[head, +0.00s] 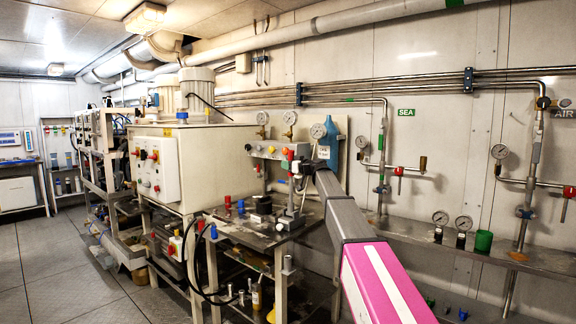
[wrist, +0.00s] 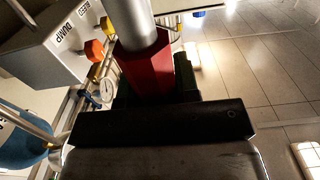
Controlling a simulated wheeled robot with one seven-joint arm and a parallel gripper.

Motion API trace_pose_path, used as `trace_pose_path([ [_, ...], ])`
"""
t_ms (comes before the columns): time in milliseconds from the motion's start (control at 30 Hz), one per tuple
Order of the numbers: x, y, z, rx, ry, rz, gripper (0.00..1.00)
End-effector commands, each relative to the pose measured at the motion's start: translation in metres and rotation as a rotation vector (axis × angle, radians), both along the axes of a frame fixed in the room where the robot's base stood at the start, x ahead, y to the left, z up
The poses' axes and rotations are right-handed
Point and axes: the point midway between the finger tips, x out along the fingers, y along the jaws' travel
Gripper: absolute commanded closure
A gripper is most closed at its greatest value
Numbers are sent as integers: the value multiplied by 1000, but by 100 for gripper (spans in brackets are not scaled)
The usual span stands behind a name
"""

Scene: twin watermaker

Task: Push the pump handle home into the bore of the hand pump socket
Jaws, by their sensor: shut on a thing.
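The pump handle has a red grip (wrist: 147,68) and a pale grey shaft (wrist: 138,20). In the wrist view the shaft runs out of the top edge, so its far end is hidden there. My gripper (wrist: 152,84) is shut on the red grip, with dark jaws around it. In the head view my gripper (head: 300,164) is beside the grey panel box, and the handle (head: 291,187) stands about upright below it. The handle's lower end is over or at the hand pump socket (head: 289,222) on the bench. I cannot tell whether it is inside the bore.
The grey panel box (head: 266,150) with coloured knobs and gauges is close beside the handle. An orange knob (wrist: 94,49) and a gauge (wrist: 107,90) are near my gripper. Red and blue caps (head: 228,201) stand on the bench. Floor at left is clear.

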Motion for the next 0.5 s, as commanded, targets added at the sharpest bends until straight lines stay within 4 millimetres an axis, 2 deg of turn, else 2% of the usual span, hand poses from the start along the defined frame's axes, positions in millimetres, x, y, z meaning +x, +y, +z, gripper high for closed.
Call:
trace_pose_path([
  [500, 0, 0, -11, 1, 0, 0, 88],
])
